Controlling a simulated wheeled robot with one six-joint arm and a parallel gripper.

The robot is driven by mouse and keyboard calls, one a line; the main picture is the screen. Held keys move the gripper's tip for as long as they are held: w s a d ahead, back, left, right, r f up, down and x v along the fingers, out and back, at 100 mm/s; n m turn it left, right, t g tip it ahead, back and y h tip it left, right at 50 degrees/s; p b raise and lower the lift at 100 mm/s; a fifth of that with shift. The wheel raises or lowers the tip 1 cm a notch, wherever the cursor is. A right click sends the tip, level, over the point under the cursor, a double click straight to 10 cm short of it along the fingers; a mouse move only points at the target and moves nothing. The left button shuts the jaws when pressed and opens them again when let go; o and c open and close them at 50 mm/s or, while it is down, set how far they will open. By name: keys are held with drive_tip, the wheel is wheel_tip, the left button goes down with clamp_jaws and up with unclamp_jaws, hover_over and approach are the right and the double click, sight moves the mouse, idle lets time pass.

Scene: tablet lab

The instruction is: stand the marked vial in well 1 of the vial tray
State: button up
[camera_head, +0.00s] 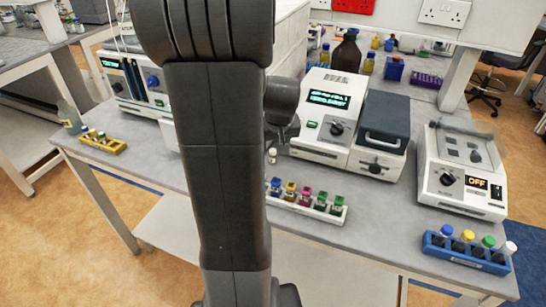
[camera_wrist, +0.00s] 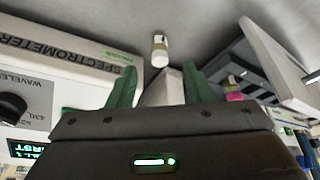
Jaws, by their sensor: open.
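A small pale vial (camera_head: 272,156) with a whitish cap stands alone on the bench, just right of my arm. It also shows in the wrist view (camera_wrist: 160,50), ahead of my gripper (camera_wrist: 160,77) and roughly in line with the gap between its green fingers. The fingers are apart and nothing is held. I cannot make out a mark on this vial. A white tray (camera_head: 325,215) at the front holds several vials with blue, yellow, magenta and green tops. Its left end is hidden behind my arm, and I cannot read any well numbers.
A spectrometer (camera_head: 310,140) with a lit display stands behind the vial. A grey-lidded device (camera_head: 380,140) adjoins it. An instrument reading OFF (camera_head: 460,170) and a blue rack (camera_head: 465,253) are at right. A yellow rack (camera_head: 103,143) is at left. Bare bench lies right of the white tray.

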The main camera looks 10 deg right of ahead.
drive_tip(key=shift+p+x, duration=0.4)
drive_tip(key=shift+x, duration=2.15)
clamp_jaws()
